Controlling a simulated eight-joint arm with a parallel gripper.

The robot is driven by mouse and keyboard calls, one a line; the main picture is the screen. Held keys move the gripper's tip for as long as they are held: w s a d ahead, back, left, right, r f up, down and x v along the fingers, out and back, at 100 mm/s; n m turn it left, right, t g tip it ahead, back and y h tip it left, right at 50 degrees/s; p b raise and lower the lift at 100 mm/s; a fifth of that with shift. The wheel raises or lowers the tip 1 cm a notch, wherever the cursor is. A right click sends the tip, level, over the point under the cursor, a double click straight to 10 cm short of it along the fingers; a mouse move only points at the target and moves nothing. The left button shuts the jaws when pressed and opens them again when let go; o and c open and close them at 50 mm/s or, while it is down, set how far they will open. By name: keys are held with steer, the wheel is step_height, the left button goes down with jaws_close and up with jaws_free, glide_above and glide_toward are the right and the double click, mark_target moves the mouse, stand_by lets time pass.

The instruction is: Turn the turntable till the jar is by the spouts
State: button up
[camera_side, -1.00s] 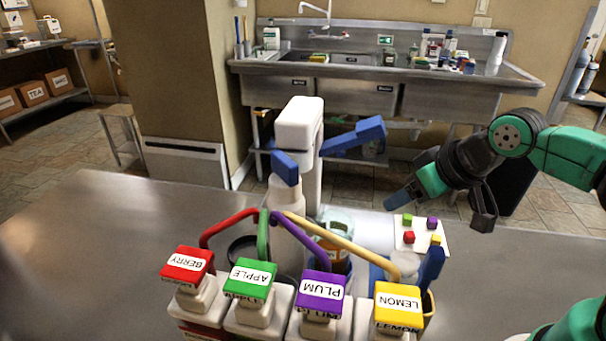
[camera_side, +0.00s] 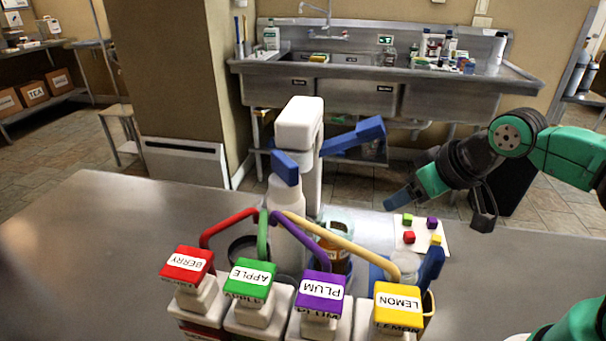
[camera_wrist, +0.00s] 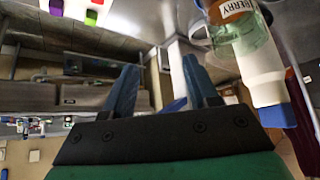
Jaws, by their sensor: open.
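Coloured spouts, red (camera_side: 228,227), green (camera_side: 262,236), purple (camera_side: 308,242) and yellow (camera_side: 325,239), curve back from labelled pumps and converge left of the jar.
A white card (camera_side: 422,246) with coloured cubes lies below my gripper. A blue upright piece (camera_side: 431,264) stands by the lemon pump. The table's left side is clear.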

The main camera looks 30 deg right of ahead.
step_height(320, 180, up, 12)
steer(key=f+g, duration=0.1)
steer(key=g, duration=0.6)
glide_above(279, 152)
steer(key=d, duration=0.1)
steer(key=shift+s+r, duration=0.25)
steer(key=shift+s, duration=0.1)
steer(key=shift+w+a+f, duration=0.2)
steer(key=shift+w+a, duration=0.1)
steer(key=shift+a, duration=0.3)
steer(key=shift+f, duration=2.8)
jaws_close()
